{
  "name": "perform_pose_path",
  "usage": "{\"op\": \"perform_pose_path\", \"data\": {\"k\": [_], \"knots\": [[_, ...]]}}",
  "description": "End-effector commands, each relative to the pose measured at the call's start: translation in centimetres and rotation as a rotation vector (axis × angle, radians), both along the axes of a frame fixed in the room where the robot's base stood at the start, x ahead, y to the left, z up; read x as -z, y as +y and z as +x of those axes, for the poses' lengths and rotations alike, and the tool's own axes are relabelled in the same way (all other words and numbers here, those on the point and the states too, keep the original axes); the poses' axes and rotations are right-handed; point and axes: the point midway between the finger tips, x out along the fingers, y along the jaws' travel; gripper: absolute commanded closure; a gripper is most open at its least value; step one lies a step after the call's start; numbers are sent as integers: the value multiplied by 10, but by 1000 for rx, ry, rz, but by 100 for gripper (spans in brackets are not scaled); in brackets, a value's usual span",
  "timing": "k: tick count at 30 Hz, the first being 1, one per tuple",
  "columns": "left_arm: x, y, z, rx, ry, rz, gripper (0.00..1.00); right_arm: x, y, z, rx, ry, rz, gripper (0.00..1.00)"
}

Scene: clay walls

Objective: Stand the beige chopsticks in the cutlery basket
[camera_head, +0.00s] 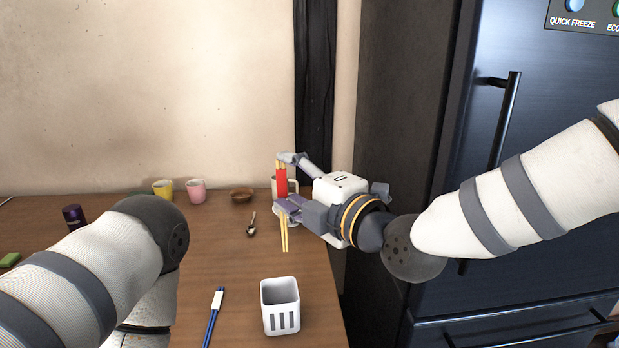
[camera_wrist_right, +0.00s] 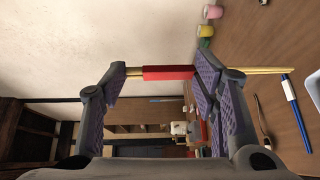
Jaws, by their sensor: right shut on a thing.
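The beige chopsticks (camera_head: 284,236) have a red section and stand near upright in my right gripper (camera_head: 281,183), well above the table. My right gripper is shut on them. In the right wrist view the chopsticks (camera_wrist_right: 260,70) run across between the purple finger pads, their red part in the middle. The white cutlery basket (camera_head: 280,318) with slotted sides stands at the table's front right, nearer than the chopsticks. It looks empty in the part I can see. My left arm comes in from the left; its gripper fingers do not show.
Blue chopsticks with a white section (camera_head: 213,315) lie left of the basket. A spoon (camera_head: 251,224), brown bowl (camera_head: 241,195), pink cup (camera_head: 196,190) and yellow cup (camera_head: 163,189) stand further back. The table's right edge is near the basket, with a dark fridge (camera_head: 540,150) beyond.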

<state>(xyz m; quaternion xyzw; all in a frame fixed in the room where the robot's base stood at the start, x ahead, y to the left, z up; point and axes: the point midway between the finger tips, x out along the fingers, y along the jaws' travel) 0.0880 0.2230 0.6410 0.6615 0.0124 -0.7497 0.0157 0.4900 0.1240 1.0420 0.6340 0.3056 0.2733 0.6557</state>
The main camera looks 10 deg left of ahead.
Motion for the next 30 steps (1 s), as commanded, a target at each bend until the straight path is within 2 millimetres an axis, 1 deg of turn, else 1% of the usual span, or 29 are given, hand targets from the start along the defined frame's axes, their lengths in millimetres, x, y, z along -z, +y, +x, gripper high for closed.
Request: {"op": "perform_pose_path", "data": {"k": [1,8,12,17,23,30], "knots": [[2,0,-2,0,8,0,37,7,0,1,-1,6,0,59],[9,0,-10,0,36,1,37,33,0,1,1,11,-1,59],[17,0,-19,1,70,0,37,50,0,1,0,16,-1,59],[26,0,-27,1,101,0,37,67,0,1,1,13,-1,59],[28,0,-30,0,109,0,37,83,0,1,1,6,-3,59],[33,0,-35,0,129,0,37,108,0,0,0,6,-2,59]]}}
